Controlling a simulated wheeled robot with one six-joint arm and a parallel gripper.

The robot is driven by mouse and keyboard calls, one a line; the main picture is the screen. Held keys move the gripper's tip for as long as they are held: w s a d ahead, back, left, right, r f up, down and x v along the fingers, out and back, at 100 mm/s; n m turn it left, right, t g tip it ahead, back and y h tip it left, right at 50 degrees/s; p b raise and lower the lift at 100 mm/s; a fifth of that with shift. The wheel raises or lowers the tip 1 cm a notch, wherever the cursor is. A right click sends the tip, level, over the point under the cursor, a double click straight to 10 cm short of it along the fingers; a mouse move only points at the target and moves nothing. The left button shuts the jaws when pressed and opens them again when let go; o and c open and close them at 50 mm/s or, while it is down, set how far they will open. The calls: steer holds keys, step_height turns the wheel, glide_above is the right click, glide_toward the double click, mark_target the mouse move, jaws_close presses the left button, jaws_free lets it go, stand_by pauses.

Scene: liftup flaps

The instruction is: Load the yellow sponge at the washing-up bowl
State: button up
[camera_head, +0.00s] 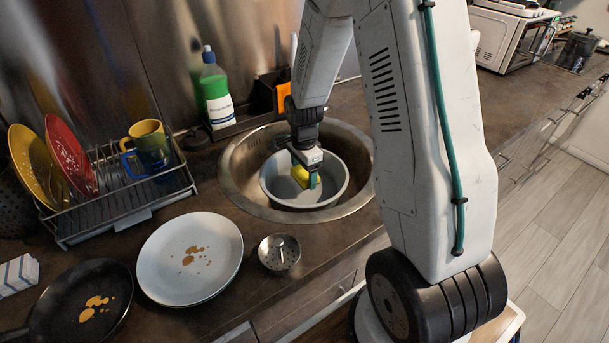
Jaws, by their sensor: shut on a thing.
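The washing-up bowl (334,187) is a round grey bowl set inside the round metal sink (235,165). My gripper (307,178) points down inside the bowl's rim and is shut on the yellow sponge (299,175). Only part of the sponge shows, at the left of the fingers; the rest is hidden behind them. I cannot tell whether the sponge touches the bowl's floor.
A dish rack (120,212) with plates and a mug (148,146) stands left of the sink. Stained plates (190,258), a stained pan (82,305) and a metal strainer (279,254) lie in front. A green bottle (216,92) stands behind. My arm hides part of the right counter.

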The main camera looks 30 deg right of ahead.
mark_target(304, 172)
steer(key=shift+r, duration=3.5)
steer(key=shift+r, duration=0.1)
steer(key=shift+r, duration=1.9)
